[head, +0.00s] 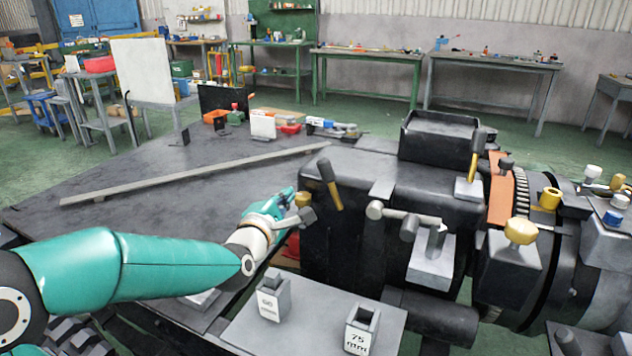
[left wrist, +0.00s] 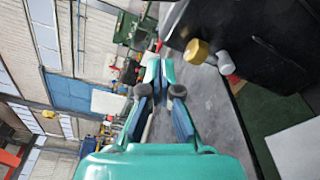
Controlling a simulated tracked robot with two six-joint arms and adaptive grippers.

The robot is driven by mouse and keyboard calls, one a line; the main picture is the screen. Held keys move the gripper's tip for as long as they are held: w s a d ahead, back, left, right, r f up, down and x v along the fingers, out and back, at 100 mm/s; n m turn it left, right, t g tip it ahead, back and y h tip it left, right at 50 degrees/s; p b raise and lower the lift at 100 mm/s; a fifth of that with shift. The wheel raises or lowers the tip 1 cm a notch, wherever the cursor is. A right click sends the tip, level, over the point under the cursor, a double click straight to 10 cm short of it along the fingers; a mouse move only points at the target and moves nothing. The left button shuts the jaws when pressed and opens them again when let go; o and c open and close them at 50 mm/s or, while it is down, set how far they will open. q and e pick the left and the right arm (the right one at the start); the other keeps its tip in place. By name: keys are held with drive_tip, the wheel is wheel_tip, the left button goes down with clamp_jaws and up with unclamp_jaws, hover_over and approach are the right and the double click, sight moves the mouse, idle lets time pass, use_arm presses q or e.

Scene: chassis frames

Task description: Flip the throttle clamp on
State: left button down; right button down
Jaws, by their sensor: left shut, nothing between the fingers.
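A black chassis machine (head: 345,235) with several levers and knobs fills the right half of the head view. No label marks which fitting is the throttle clamp. A gold knob (head: 303,199) and a grey stubby lever (head: 307,217) sit at its left end. In the left wrist view the gold knob (left wrist: 197,51) and grey lever (left wrist: 224,62) stand to the right of the fingers. My left gripper (head: 286,195) is just left of the gold knob, shut and empty; its fingertips (left wrist: 158,72) also show in the wrist view. Contact with the knob is not visible in the wrist view.
Grey blocks marked 60 (head: 268,302) and 75 (head: 361,332) stand on a plate in front. A long bar (head: 190,177) lies on the dark table (head: 120,215), which is mostly clear.

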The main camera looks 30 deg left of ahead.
sight(331, 184)
use_arm(q)
drive_tip(key=p+x, duration=0.1)
drive_tip(key=x, duration=0.9)
drive_tip(key=shift+r+p, duration=0.1)
drive_tip(key=shift+p, duration=0.25)
drive_tip(key=d, duration=0.1)
drive_tip(key=d+r, duration=0.1)
drive_tip(key=d+p, duration=0.1)
drive_tip(key=shift+s+d+r, duration=0.2)
drive_tip(key=shift+s+d, duration=0.1)
drive_tip(key=shift+d, duration=0.1)
